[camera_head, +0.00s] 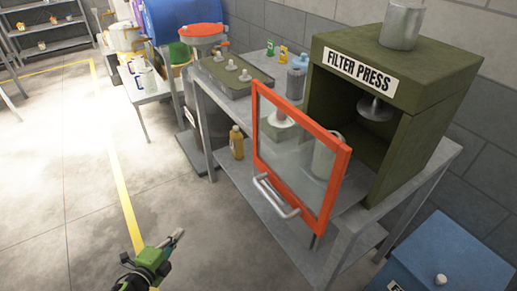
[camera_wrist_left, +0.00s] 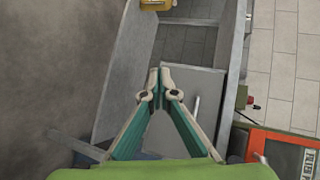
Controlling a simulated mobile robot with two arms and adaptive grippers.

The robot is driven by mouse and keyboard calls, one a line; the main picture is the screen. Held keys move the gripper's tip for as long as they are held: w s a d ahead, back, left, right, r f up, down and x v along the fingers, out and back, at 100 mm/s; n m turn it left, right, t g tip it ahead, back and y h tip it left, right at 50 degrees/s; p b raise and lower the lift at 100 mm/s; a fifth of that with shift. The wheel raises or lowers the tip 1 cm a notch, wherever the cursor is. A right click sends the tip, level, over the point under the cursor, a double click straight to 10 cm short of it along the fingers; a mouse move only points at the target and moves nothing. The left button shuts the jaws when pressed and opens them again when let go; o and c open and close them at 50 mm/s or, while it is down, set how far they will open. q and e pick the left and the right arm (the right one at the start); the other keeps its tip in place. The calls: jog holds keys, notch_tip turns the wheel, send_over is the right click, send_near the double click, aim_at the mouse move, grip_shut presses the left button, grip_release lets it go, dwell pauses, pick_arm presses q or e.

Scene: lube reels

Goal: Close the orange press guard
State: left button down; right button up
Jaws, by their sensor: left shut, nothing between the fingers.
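The orange press guard (camera_head: 334,176) is a clear panel in an orange frame. It stands swung open in front of the green filter press (camera_head: 446,75), with a silver handle (camera_head: 277,196) low on its outer face. My left gripper (camera_head: 178,235) is at the bottom of the head view, left of the guard and apart from it. In the left wrist view my left gripper (camera_wrist_left: 162,76) shows from behind, its fingertips together and empty. My right gripper is not in view.
The metal table (camera_head: 217,101) holds the press, bottles and a tray of fittings (camera_head: 235,75). A blue cabinet (camera_head: 452,255) stands at the right. The floor (camera_head: 70,180) at the left is clear.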

aim_at(269, 145)
pick_arm(q)
jog(key=w+d+r+m+h, duration=0.1)
jog(key=d+r+m+h, duration=0.35)
jog(key=r+m, duration=0.65)
jog(key=w+d+r+m+h, duration=0.2)
jog(key=d+r+m+h, duration=0.3)
jog(key=r, duration=1.1)
jog(key=s+d+r+m+g+h, duration=0.25)
jog(key=s+d+r+m, duration=0.3)
jog(key=r+m, duration=0.4)
jog(key=shift+m+g+y, duration=0.3)
jog(key=shift+m+g, duration=0.05)
jog(key=shift+m, duration=0.4)
jog(key=p+x, duration=0.2)
jog(key=x, duration=0.2)
jog(key=f+p+x, duration=0.1)
jog(key=p+x, duration=0.1)
jog(key=x, duration=0.2)
jog(key=p+x, duration=0.2)
jog(key=x, duration=0.3)
jog(key=shift+s+f, duration=0.1)
jog(key=shift+f, duration=0.15)
jog(key=shift+w+d+f, duration=0.15)
jog(key=shift+w+d, duration=0.15)
jog(key=shift+d, duration=0.2)
jog(key=b+x, duration=0.4)
jog(key=x, duration=1.2)
jog(key=shift+w, duration=0.2)
